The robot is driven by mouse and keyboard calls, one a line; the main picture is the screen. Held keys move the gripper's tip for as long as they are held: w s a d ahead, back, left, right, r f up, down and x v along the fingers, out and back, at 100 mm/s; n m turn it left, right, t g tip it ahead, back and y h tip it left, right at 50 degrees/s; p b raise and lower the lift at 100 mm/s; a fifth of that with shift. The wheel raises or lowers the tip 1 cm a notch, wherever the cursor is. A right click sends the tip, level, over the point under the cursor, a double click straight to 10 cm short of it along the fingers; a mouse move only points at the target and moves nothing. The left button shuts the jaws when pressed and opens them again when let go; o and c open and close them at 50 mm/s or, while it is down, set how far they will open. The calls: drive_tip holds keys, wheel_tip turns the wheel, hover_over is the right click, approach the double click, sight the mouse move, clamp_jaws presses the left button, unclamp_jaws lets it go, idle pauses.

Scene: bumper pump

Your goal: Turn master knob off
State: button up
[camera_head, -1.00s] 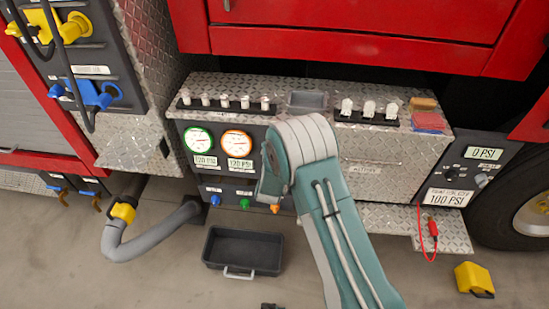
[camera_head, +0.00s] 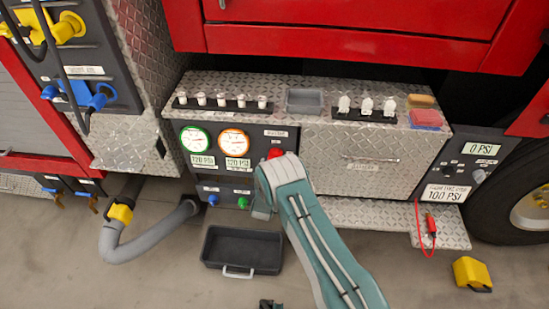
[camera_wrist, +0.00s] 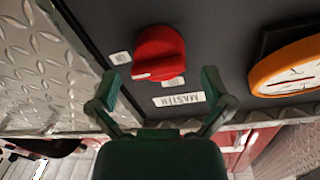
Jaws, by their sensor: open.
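The red master knob (camera_head: 275,154) is on the dark gauge panel, right of the orange-rimmed gauge. In the wrist view the round red knob (camera_wrist: 158,52) shows close up, with the panel's lettering upside down. A white mark on its bar end points to the lower left. The MASTER label (camera_wrist: 180,99) is below it. Two small plates beside the knob are too small to read. My gripper (camera_wrist: 161,76) is open and empty, its two green fingers apart, one each side of the knob in the picture. I cannot tell if they touch anything.
The orange-rimmed gauge (camera_wrist: 288,66) is right of the knob in the wrist view. A silver drawer (camera_head: 360,158) adjoins the panel. A black tray (camera_head: 243,248) lies on the floor. A grey hose (camera_head: 150,237) lies left. Green and blue knobs sit lower on the panel.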

drive_tip(key=shift+w+d, duration=0.2)
drive_tip(key=shift+w, duration=1.45)
drive_tip(key=shift+c, duration=0.3)
drive_tip(key=c, duration=0.9)
